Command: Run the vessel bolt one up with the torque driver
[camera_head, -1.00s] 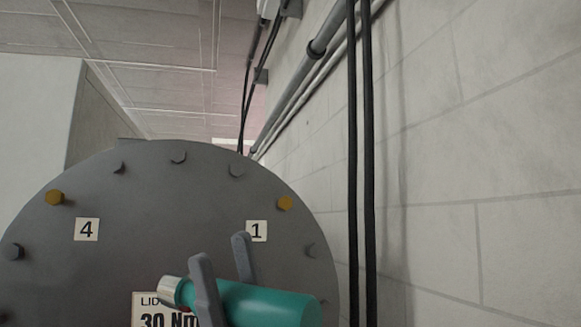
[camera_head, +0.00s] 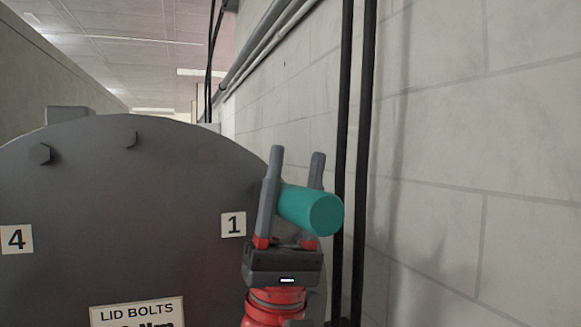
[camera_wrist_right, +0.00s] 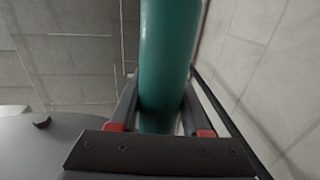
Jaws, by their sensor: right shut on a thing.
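My right gripper (camera_head: 296,185) is shut on the teal torque driver (camera_head: 313,210), at the upper right of the vessel lid (camera_head: 130,230) in the head view. The driver's round rear end faces the camera; its front end is hidden behind the gripper finger. The driver (camera_wrist_right: 168,60) also shows between the fingers in the right wrist view. The label "1" (camera_head: 233,225) is just left of the gripper. Bolt one is hidden behind the gripper and driver, so I cannot tell whether the driver touches it. My left gripper is not in view.
The label "4" (camera_head: 16,239) and a "LID BOLTS" plate (camera_head: 137,312) are on the lid. A dark bolt head (camera_head: 40,154) shows at the upper left. Black vertical pipes (camera_head: 352,160) run close to the right of the driver, before a block wall (camera_head: 480,150).

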